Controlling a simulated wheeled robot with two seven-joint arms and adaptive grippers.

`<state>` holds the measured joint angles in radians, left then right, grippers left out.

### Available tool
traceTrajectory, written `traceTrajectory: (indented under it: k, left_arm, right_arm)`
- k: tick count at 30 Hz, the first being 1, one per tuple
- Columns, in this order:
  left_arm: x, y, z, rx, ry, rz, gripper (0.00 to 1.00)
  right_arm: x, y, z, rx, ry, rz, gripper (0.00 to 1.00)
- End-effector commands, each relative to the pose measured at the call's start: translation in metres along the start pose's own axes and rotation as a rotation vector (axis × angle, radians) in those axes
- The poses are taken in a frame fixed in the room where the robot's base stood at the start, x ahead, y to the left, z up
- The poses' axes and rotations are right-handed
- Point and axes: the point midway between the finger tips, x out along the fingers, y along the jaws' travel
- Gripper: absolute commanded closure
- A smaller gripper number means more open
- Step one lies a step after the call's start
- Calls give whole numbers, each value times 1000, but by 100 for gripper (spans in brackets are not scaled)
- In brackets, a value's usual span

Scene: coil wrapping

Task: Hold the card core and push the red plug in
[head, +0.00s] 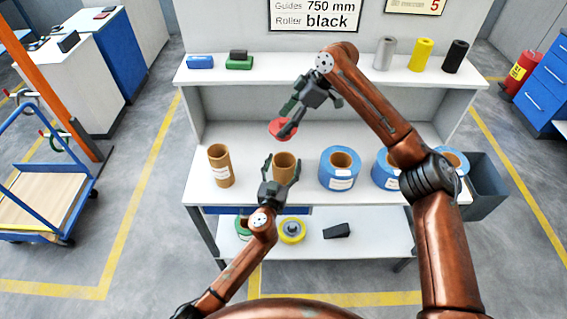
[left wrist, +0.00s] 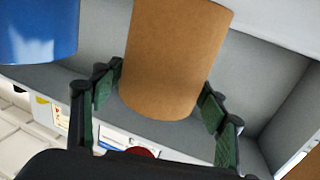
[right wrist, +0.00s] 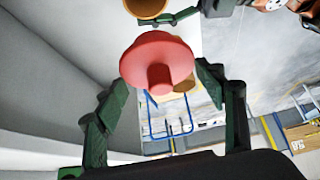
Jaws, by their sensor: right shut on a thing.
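The brown card core (head: 285,174) stands upright on the bench between the fingers of my left gripper (head: 283,166). In the left wrist view the core (left wrist: 170,60) fills the space between the open fingers, with narrow gaps showing beside the pads. My right gripper (head: 289,118) is shut on the red plug (head: 279,127) and holds it above the bench, behind and slightly left of the core. In the right wrist view the plug (right wrist: 158,55) has a wide round flange and a short stem pointing toward the camera. The core's top opening is empty.
Another card core (head: 221,166) stands to the left. Blue rolls (head: 340,175) stand to the right. The upper shelf (head: 300,72) holds small blocks and grey, yellow and black cylinders. A yellow roll (head: 292,231) and a dark block lie on the lower shelf.

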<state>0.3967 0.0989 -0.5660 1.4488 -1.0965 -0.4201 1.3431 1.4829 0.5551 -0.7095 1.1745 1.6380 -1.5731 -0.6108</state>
Motion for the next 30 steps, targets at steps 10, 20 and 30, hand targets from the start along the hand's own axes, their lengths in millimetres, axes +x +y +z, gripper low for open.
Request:
traceTrajectory:
  k: [10,20,30]
  left_arm:
    - [0,0,0,0,0,0,58]
    - [0,0,0,0,0,0,21]
    - [-1,0,0,0,0,0,18]
  right_arm:
    - [0,0,0,0,0,0,61]
    - [0,0,0,0,0,0,61]
    - [0,0,0,0,0,0,61]
